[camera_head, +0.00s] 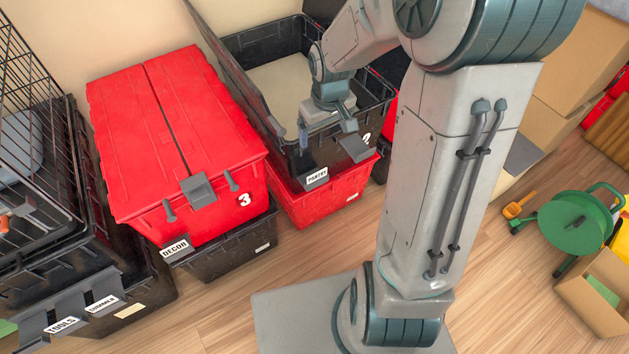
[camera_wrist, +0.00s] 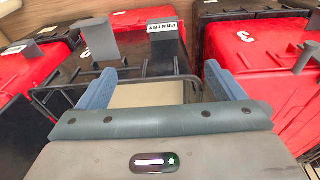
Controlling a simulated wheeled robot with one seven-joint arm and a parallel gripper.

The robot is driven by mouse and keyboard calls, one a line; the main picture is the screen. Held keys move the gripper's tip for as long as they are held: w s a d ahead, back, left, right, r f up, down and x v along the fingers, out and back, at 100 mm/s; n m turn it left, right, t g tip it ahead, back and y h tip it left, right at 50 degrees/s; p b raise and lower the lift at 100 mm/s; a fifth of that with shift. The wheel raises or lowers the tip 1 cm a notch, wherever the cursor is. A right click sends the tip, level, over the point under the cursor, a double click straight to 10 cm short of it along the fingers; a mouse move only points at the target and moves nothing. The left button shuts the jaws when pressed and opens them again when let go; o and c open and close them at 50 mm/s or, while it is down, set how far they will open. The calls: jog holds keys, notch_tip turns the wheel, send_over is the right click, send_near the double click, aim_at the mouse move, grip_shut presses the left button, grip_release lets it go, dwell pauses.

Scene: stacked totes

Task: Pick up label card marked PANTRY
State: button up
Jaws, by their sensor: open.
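The label card marked PANTRY (camera_head: 317,177) is a dark grey plate with a white printed strip. The card shows upside down in the wrist view (camera_wrist: 163,27), beyond the fingers and near the middle. My gripper (camera_head: 326,130) is over the front part of the open tote, apart from the card and behind it. In the wrist view my gripper (camera_wrist: 160,70) has its two blue-grey fingers wide apart with nothing between them.
A grey latch (camera_head: 356,147) stands on the tote's front rim, beside the card. A red-lidded tote (camera_head: 180,130) with a DECOR card (camera_head: 175,248) stands to the left. TOOLS and SUMMER cards are at lower left. A green reel (camera_head: 575,223) and cardboard boxes are at right.

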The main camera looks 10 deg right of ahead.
jog(key=b, duration=0.3)
send_near(317, 173)
jog(key=shift+y, duration=0.3)
jog(key=f+b, duration=0.2)
jog(key=f, duration=0.1)
jog(key=w+f+b, duration=0.1)
jog(key=f+b, duration=0.1)
jog(key=f, duration=0.1)
jog(key=f+b, duration=0.1)
jog(key=f, duration=0.2)
jog(key=shift+w+f+b, duration=0.15)
jog(key=shift+w+b, duration=0.15)
jog(key=shift+b, duration=0.1)
jog(key=c, duration=1.1)
